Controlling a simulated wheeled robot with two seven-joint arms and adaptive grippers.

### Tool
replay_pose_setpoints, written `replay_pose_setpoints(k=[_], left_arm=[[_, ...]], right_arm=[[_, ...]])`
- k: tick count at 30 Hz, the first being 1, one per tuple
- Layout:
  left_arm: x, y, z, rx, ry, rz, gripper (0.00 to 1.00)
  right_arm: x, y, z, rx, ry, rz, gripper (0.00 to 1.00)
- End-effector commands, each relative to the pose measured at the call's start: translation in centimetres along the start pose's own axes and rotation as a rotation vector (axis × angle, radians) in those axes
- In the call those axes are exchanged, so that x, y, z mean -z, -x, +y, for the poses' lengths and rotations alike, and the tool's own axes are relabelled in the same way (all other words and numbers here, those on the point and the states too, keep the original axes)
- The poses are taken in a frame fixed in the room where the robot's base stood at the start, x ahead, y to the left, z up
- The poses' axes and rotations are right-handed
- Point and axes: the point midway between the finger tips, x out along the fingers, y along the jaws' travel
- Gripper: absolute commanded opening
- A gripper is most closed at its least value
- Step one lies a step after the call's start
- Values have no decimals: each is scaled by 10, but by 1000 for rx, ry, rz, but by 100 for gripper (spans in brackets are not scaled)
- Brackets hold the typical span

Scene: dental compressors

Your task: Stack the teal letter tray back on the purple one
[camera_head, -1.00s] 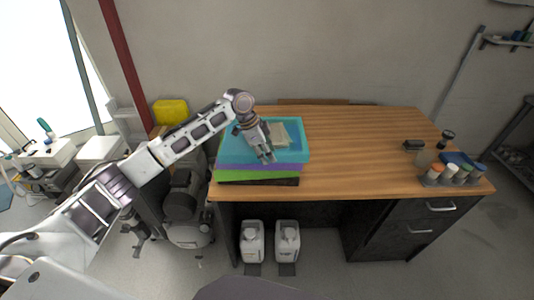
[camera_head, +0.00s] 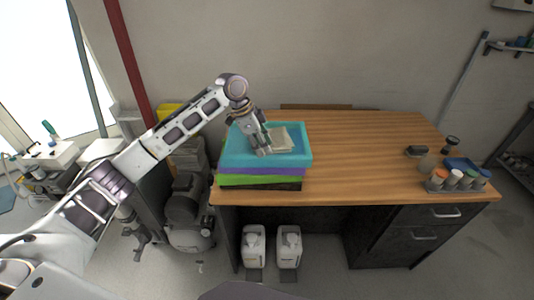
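The teal letter tray (camera_head: 240,160) is the top one of a stack at the left end of the wooden table. The purple tray (camera_head: 288,171) is directly under it, with a green tray (camera_head: 260,181) and a dark one (camera_head: 288,187) below. A pale stack of paper or cards (camera_head: 290,139) lies in the teal tray. My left gripper (camera_head: 263,150) points down over the teal tray's inside, beside the pale stack. Its fingers are too small to tell whether they are open or touching anything. My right gripper is not in view.
The wooden table (camera_head: 370,155) is clear in the middle. White canisters (camera_head: 289,246) stand on the floor below.

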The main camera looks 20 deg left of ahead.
Motion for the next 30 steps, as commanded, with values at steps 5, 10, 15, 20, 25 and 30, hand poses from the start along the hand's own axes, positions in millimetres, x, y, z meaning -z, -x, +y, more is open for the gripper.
replay_pose_setpoints(k=[5, 10, 15, 20, 25, 30], left_arm=[[0, 27, -1, 3, 1, 0, 38], [0, 46, 0, 1, 1, 0, 38], [0, 56, 0, 1, 0, 0, 38], [0, 59, 0, 0, 0, -1, 38], [0, 58, 0, 0, 0, 0, 38], [0, 58, 0, 0, 0, 0, 38]], right_arm=[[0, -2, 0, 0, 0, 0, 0], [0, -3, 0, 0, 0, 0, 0], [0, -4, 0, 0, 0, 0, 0], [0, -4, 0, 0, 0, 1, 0], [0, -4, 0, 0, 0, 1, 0], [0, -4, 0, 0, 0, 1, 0]])
